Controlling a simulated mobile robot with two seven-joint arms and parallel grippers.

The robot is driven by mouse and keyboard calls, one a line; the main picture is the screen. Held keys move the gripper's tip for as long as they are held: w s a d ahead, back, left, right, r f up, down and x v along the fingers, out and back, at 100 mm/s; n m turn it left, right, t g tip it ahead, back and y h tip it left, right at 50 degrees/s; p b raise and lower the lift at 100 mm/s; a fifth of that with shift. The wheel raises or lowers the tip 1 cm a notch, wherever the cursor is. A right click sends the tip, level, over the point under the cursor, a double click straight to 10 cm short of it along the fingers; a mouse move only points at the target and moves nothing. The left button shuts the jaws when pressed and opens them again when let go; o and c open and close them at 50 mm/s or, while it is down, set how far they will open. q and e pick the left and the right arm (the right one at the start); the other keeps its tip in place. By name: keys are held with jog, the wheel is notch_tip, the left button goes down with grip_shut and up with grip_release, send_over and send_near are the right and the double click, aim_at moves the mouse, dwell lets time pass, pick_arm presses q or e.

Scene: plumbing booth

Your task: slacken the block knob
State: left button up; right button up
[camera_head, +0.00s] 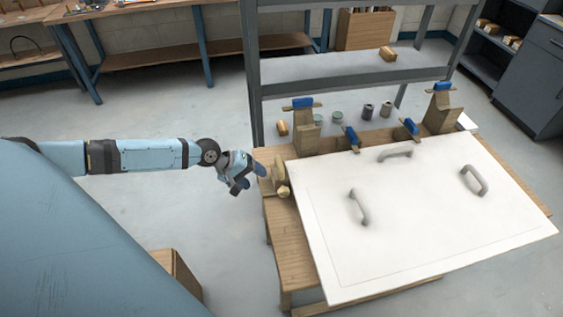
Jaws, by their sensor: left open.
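A wooden block (278,171) stands at the left edge of the wooden table, with a round tan knob (284,191) low on its near side. My left gripper (250,179) is just left of the block, its blue-tipped fingers apart and empty. One fingertip is close to the block; I cannot tell whether it touches. The gripper does not hold the knob. My right gripper is out of view.
A large white panel (400,250) with grey handles covers most of the table (292,245). The floor left of the table is mostly clear.

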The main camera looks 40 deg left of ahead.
aim_at(282, 193)
pick_arm(q)
jog(key=x, duration=1.3)
jog(key=shift+d+f, duration=0.1)
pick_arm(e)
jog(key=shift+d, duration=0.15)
pick_arm(q)
jog(key=c, duration=0.9)
jog(key=shift+f+b, duration=0.2)
jog(key=shift+b, duration=0.1)
jog(key=t+h+b, duration=0.1)
jog(key=b, duration=0.4)
jog(key=t+h+b, duration=0.1)
jog(key=b, duration=0.4)
jog(key=shift+f, duration=0.4)
jog(key=t+b, duration=0.1)
jog(key=b, duration=0.2)
jog(key=shift+r+h, duration=0.2)
jog(key=shift+h, duration=0.2)
jog(key=shift+r+b, duration=0.25)
jog(key=shift+b, duration=0.15)
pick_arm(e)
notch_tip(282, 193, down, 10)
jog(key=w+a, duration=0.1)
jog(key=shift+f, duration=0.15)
